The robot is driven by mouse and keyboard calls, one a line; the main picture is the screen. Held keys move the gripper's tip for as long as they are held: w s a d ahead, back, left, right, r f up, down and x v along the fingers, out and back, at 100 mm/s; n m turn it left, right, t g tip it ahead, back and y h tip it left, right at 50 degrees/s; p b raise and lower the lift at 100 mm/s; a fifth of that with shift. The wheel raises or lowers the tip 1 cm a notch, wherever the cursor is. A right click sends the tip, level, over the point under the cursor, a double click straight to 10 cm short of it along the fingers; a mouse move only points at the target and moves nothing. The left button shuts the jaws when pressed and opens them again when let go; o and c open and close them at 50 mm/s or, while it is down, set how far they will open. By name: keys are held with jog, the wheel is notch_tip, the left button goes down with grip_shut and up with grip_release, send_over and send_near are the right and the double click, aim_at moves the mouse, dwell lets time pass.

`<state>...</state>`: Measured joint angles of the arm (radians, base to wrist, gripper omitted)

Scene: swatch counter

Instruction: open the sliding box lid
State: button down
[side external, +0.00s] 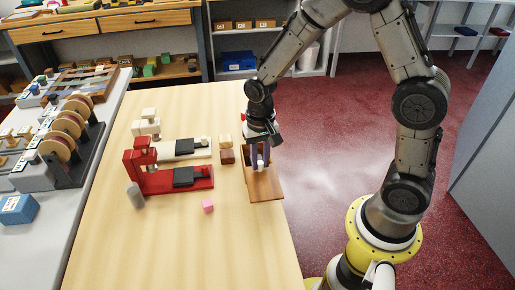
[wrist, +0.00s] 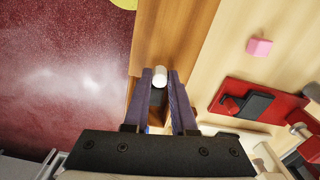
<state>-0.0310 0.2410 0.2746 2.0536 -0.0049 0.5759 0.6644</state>
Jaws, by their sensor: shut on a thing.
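The sliding lid (side external: 264,187) is a flat brown wooden panel at the table's right edge in the side view. It fills the upper middle of the wrist view (wrist: 178,35). A white round knob (wrist: 160,75) stands on it. My gripper (side external: 260,163) points down over the box, its two purple-grey fingers on either side of the knob, shut on it. In the wrist view the fingertips (wrist: 160,78) flank the knob. A dark area shows between the fingers behind the knob. The rest of the box is mostly hidden by my gripper.
Left of the box are a small stack of wooden blocks (side external: 226,152), a pink cube (side external: 208,206), a red stand (side external: 178,182) and a white stand (side external: 182,149). A grey cylinder (side external: 135,196) stands farther left. The table's near part is clear.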

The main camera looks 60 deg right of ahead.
jog(key=shift+r, duration=0.1)
jog(key=c, duration=0.7)
grip_release()
notch_tip(320, 180, up, 14)
jog(key=shift+f, duration=0.1)
notch_tip(320, 180, up, 5)
jog(key=t, duration=0.2)
send_over(269, 173)
jog(key=s+r+n+t, duration=0.1)
jog(key=s+r, duration=0.2)
jog(key=s, duration=0.2)
jog(key=s+n+t, duration=0.1)
jog(key=s+n, duration=0.1)
jog(key=s, duration=0.1)
jog(key=s+f+n, duration=0.1)
jog(key=s+n, duration=0.1)
jog(key=s, duration=0.1)
jog(key=s+f+n+t, duration=0.1)
jog(key=s+n, duration=0.1)
jog(key=s, duration=0.2)
jog(key=shift+d+f+t, duration=0.25)
jog(key=shift+d+t, duration=0.05)
jog(key=shift+d, duration=0.1)
